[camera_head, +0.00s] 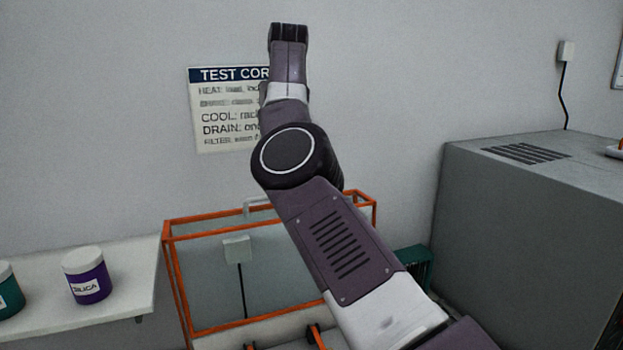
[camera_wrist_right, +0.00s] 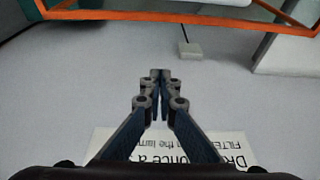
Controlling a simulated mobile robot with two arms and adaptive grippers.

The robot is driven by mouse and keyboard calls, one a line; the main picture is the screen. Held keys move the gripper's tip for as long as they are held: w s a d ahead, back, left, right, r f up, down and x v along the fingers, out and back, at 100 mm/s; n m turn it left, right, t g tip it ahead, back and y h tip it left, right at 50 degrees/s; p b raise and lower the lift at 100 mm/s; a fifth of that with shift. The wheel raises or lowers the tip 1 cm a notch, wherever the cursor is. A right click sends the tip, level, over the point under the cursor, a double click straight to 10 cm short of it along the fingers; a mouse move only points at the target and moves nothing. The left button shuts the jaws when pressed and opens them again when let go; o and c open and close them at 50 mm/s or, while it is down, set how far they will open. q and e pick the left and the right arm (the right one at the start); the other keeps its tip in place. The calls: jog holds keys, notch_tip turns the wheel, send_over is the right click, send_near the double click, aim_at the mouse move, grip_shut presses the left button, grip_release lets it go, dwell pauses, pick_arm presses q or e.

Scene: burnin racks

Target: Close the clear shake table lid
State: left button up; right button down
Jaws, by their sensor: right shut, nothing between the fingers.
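The clear shake table lid (camera_head: 181,290) has an orange frame and stands raised against the wall in the head view. A pale handle (camera_head: 256,206) sits at its top edge, partly hidden behind my right arm. My right gripper (camera_head: 289,32) is shut and empty, high above the lid's top edge, in front of the wall sign. In the right wrist view my right gripper (camera_wrist_right: 160,78) points toward an orange frame bar (camera_wrist_right: 190,17) and is apart from it. My left gripper is out of view. My arm hides the lid's right part.
A shelf (camera_head: 130,300) with a purple jar (camera_head: 86,277) and a teal jar (camera_head: 9,290) is at the left. A large grey cabinet (camera_head: 530,220) stands at the right. A test sign (camera_head: 225,120) hangs on the wall, partly hidden by my arm.

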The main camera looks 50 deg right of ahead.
jog(key=s+a+f+p+x, duration=0.1)
jog(key=p+x, duration=0.1)
jog(key=x, duration=0.7)
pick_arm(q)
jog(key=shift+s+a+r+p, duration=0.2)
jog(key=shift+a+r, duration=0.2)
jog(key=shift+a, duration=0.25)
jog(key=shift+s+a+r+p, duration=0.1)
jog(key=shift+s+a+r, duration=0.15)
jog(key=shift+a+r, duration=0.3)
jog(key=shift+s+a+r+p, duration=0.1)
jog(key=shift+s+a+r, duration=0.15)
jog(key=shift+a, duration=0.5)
pick_arm(e)
jog(key=shift+s+a+r, duration=0.2)
jog(key=shift+s+a, duration=0.15)
jog(key=shift+s, duration=0.3)
jog(key=shift+s+a+r, duration=0.15)
jog(key=shift+s+a, duration=0.25)
jog(key=shift+s, duration=0.25)
jog(key=shift+s+a+r, duration=0.2)
jog(key=shift+s+a, duration=0.15)
jog(key=shift+s, duration=0.3)
